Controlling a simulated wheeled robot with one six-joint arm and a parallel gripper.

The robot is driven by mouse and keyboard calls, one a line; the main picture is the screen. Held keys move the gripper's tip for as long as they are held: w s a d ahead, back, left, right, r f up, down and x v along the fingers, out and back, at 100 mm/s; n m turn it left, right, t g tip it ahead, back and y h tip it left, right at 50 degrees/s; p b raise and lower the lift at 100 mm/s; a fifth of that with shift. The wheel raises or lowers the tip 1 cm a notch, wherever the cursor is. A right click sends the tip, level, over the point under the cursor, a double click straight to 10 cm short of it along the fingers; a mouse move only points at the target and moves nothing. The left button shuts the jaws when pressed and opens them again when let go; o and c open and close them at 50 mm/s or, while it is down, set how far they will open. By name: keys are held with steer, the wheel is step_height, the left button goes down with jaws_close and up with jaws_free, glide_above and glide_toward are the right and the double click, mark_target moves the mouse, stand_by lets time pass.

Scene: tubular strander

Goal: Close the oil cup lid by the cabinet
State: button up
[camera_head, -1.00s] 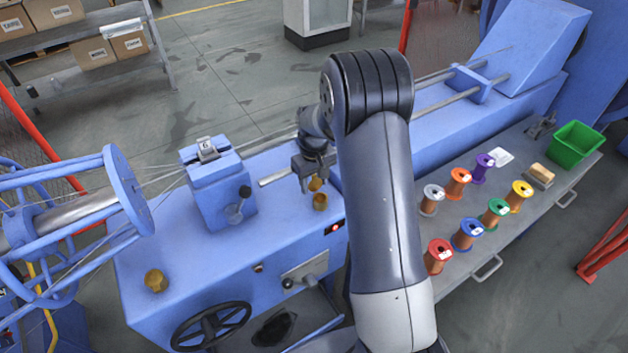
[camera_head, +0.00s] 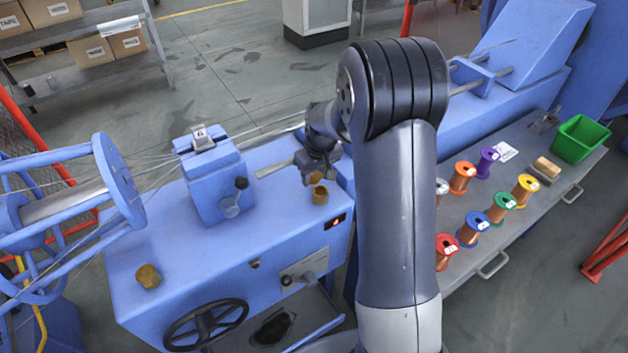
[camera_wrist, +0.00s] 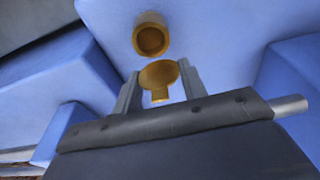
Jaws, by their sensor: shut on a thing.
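The brass oil cup (camera_head: 320,196) stands upright on the blue machine top, left of my arm. In the wrist view the cup (camera_wrist: 151,38) shows its open round mouth. Its brass lid (camera_wrist: 159,75) is off the mouth, with a short stem or tab toward my gripper. My gripper (camera_wrist: 160,82) is shut on the lid, one finger on each side. In the head view my gripper (camera_head: 314,174) is just behind the cup, and the lid (camera_head: 316,178) is partly hidden by the fingers. I cannot tell whether lid and cup touch.
A second brass cup (camera_head: 148,276) stands at the machine's front left and looks covered. A blue block with a lever (camera_head: 216,186) rises left of my gripper. A grey bench (camera_head: 478,285) with spools and a green bin is at right. A pale cabinet (camera_head: 317,20) stands behind.

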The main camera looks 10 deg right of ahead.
mark_target(316, 183)
steer(key=shift+s+d+f+t+y+b, duration=0.25)
steer(key=shift+t+b, duration=0.75)
steer(key=shift+b, duration=2)
steer(key=shift+s+f+t+y+b, duration=0.3)
steer(key=shift+t+b, duration=0.7)
steer(key=shift+b, duration=2)
steer(key=t+b, duration=0.1)
steer(key=b, duration=0.5)
steer(key=s+t+y+b, duration=0.1)
steer(key=t+b, duration=0.1)
steer(key=b, duration=0.4)
steer(key=t+b, duration=0.1)
steer(key=b, duration=0.5)
steer(key=shift+s+d+f+t+y+b, duration=0.2)
steer(key=shift+f+t+y+b, duration=0.1)
steer(key=shift+f+y+b, duration=0.1)
steer(key=t+b, duration=0.1)
steer(key=b, duration=0.2)
steer(key=t+b, duration=0.1)
steer(key=b, duration=0.3)
steer(key=shift+s+f+y+b, duration=0.1)
steer(key=shift+s+y+b, duration=0.15)
steer(key=shift+y+b, duration=0.1)
steer(key=shift+d+t+b, duration=0.1)
steer(key=shift+t+b, duration=0.4)
steer(key=shift+b, duration=0.25)
steer(key=shift+s+t+y+b, duration=0.15)
steer(key=shift+t+y+b, duration=0.15)
steer(key=shift+t+b, duration=0.6)
steer(key=shift+g, duration=0.3)
